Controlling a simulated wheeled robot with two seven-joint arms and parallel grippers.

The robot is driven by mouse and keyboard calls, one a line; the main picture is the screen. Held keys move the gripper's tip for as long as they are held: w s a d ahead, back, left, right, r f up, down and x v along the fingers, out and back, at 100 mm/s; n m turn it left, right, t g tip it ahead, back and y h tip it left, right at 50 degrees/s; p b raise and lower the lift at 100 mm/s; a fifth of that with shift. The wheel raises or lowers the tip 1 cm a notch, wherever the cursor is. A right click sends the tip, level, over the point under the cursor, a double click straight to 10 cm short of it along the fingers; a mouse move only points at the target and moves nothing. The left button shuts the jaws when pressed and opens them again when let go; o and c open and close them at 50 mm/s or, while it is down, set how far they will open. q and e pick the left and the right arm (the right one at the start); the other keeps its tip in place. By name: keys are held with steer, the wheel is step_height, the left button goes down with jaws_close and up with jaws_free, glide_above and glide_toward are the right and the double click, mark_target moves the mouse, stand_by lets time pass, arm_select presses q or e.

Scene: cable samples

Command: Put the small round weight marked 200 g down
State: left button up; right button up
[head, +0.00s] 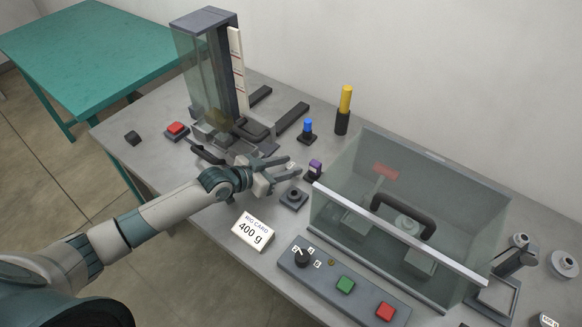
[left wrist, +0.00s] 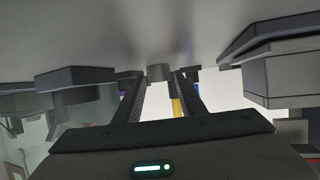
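My left gripper (head: 293,167) reaches in from the left, above the middle of the bench. Just below the gripper in the head view is a dark square base with a round top (head: 293,196). My right gripper is not in view.
A white card reading 400 g (head: 253,231) stands in front. A glass case (head: 340,225) with a dark handle is at right. A control panel (head: 325,283) with a knob and buttons lies before it. A tall glass-fronted stand (head: 205,70) is behind left. Blue (head: 308,127) and purple (head: 315,168) items stand near.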

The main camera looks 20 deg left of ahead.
arm_select(q)
steer(key=c, duration=0.9)
jaws_close()
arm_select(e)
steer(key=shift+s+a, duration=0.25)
arm_select(q)
steer(key=shift+r, duration=0.2)
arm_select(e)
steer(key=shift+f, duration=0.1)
